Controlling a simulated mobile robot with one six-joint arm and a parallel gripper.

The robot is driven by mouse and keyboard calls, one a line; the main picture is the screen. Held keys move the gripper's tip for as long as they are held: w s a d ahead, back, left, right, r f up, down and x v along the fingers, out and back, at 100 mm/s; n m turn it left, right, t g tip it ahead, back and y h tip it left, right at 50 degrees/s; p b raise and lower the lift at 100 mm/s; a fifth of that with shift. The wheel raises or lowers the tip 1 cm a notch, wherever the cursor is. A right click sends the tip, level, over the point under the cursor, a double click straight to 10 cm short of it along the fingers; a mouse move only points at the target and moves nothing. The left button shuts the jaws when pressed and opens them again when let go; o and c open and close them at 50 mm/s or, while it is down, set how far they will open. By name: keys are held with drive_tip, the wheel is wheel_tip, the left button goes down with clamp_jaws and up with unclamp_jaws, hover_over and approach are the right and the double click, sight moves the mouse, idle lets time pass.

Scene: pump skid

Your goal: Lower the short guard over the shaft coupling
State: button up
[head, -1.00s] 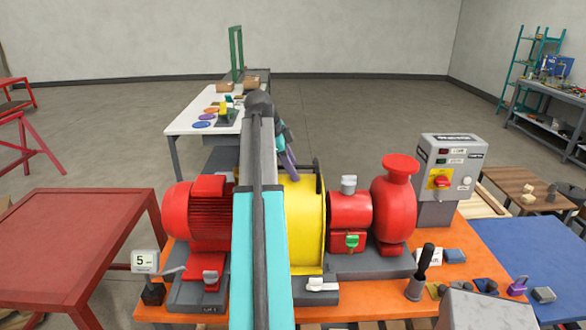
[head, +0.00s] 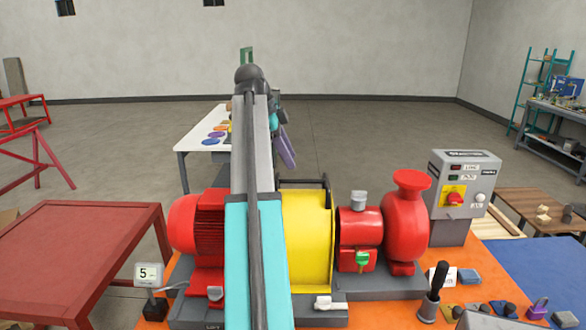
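The yellow guard (head: 308,240) stands upright between the red motor (head: 200,235) and the red pump (head: 405,225). It has a dark handle (head: 304,182) on top, and its lower edge appears to meet the grey base. The shaft coupling is not visible; the guard and my arm cover that place. My teal and grey arm crosses in front of the guard's left side. A purple part of my arm shows beyond and above the guard, apart from its handle in the picture. My gripper's fingers are not visible.
A white clip-like piece (head: 328,302) lies at the guard's front foot. A grey control box (head: 463,190) stands behind right. A black-handled tool (head: 434,290) stands front right, near a purple padlock (head: 537,309). A red table (head: 85,255) is at left.

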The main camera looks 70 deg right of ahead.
drive_tip(key=shift+b+v, duration=0.3)
drive_tip(key=shift+v, duration=1.1)
